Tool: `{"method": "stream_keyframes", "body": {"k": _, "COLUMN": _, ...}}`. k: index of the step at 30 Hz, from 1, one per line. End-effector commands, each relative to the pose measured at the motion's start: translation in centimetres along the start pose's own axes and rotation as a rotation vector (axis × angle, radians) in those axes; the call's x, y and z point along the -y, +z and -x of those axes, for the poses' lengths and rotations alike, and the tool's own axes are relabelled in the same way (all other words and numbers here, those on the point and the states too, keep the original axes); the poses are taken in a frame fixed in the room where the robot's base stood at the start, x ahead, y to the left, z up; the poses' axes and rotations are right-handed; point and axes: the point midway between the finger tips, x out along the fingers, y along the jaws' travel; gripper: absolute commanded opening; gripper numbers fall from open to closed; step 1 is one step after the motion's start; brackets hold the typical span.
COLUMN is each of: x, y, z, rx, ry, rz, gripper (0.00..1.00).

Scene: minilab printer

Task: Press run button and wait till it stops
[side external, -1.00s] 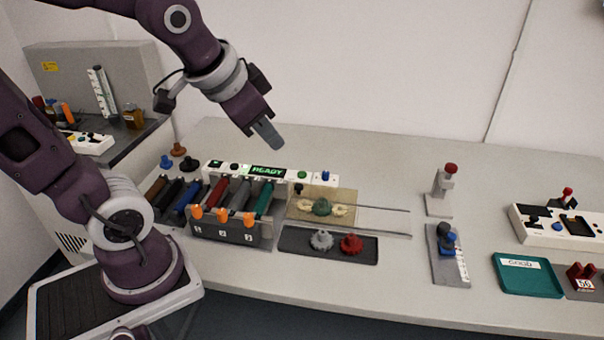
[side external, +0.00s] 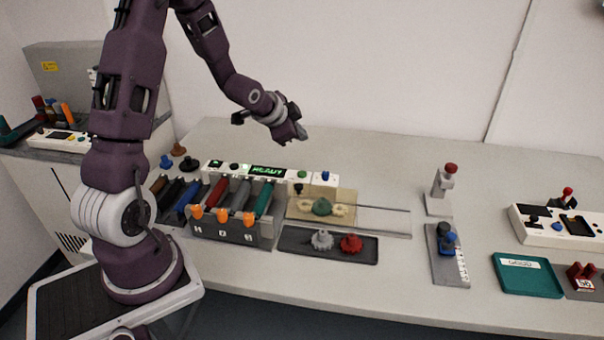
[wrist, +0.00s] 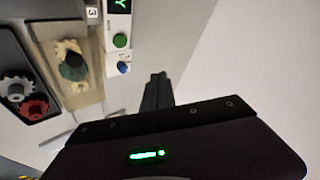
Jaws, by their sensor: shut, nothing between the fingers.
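The printer's white control panel (side external: 230,170) runs along the back of the machine, and its display (side external: 267,171) reads READY in green. A green button (side external: 302,174) sits right of the display, with a blue knob (side external: 325,176) beside it. In the wrist view the green button (wrist: 120,40) and blue knob (wrist: 124,68) show at the panel's end. Their printed labels are too small to read. My gripper (side external: 303,135) is shut and empty, above and behind the panel, apart from it. Its dark fingers also show in the wrist view (wrist: 158,88).
Colored rollers stand in a rack (side external: 232,232) with orange knobs. A tan plate (side external: 340,204) with a green part lies on rails. A dark tray (side external: 290,241) holds a grey and a red gear. A red-topped stand (side external: 438,205) and a teal tray (side external: 527,275) are at right.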

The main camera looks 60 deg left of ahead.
Motion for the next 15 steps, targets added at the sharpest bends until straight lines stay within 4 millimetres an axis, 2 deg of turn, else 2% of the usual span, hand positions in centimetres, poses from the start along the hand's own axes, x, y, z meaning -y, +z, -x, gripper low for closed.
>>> {"method": "stream_keyframes", "body": {"k": 5, "x": -0.3, "y": 0.2, "z": -0.3, "rx": 0.001, "ry": 0.002, "rz": 0.001, "gripper": 0.00}}
{"method": "stream_keyframes", "body": {"k": 15, "x": -2.8, "y": 2.6, "z": -3.5, "rx": 0.003, "ry": 0.006, "rz": 0.002, "gripper": 0.00}}
